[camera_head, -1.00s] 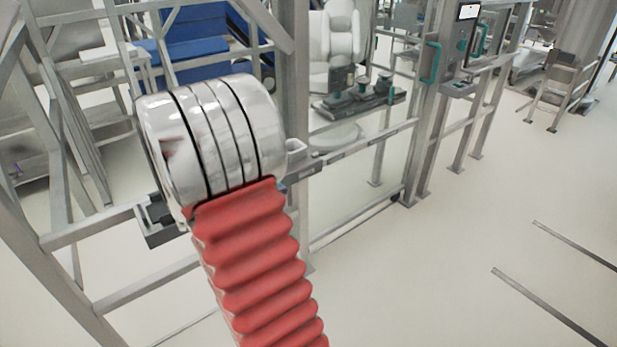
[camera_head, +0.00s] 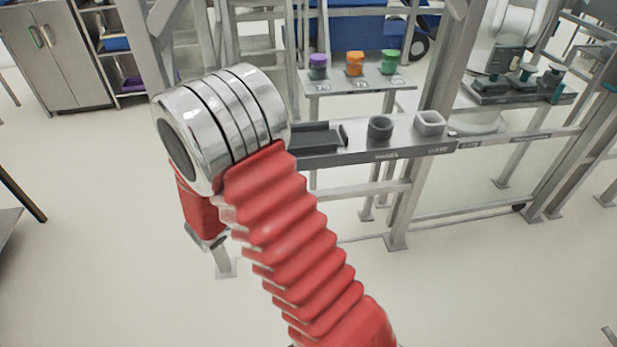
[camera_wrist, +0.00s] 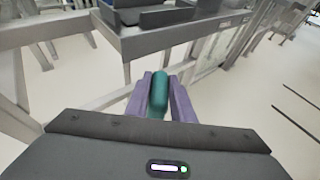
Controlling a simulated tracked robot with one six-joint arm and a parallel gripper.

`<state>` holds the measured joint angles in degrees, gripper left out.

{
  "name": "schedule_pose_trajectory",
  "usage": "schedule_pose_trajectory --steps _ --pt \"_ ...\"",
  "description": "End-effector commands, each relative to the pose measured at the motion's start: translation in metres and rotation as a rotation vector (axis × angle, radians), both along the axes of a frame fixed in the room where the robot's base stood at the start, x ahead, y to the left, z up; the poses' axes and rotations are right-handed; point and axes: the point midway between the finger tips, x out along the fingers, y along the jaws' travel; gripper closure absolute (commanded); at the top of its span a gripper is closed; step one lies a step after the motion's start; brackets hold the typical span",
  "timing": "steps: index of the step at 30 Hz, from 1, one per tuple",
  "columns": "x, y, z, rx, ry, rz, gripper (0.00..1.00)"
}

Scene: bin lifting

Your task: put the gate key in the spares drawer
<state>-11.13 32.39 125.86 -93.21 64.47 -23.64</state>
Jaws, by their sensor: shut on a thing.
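My gripper (camera_wrist: 158,78) has purple fingers in the wrist view, shut on a rounded teal piece that I take to be the gate key (camera_wrist: 158,96). Only its rounded top side shows; the rest is hidden between the fingers. The fingers point toward a grey shelf (camera_wrist: 182,38) ahead. In the head view my red and silver arm hides the gripper and the key. I cannot pick out the spares drawer for sure. A dark grey open tray (camera_head: 316,138) lies on the shelf just right of my arm; the tray also shows at the top of the wrist view (camera_wrist: 165,15).
A dark round cup (camera_head: 380,128) and a pale square cup (camera_head: 430,123) stand on the shelf. Behind are purple, orange and green-topped jars (camera_head: 355,64). A grey cabinet (camera_head: 50,50) stands far left. Metal frame posts (camera_head: 425,130) rise at the shelf. The front floor is clear.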

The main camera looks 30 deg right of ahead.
Motion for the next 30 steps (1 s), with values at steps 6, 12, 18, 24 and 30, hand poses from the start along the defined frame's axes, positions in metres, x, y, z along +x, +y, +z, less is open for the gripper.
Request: schedule_pose_trajectory --steps 6,12,18,24,30 --pt "0.007 0.074 -0.022 -0.001 0.002 0.145 1.00" --pt "0.006 0.119 -0.033 0.000 0.001 0.233 1.00" --pt "0.005 0.129 -0.035 0.001 -0.001 0.253 1.00" --pt "0.005 0.129 -0.035 0.002 -0.001 0.252 1.00" --pt "0.005 0.128 -0.035 0.002 -0.001 0.249 1.00"
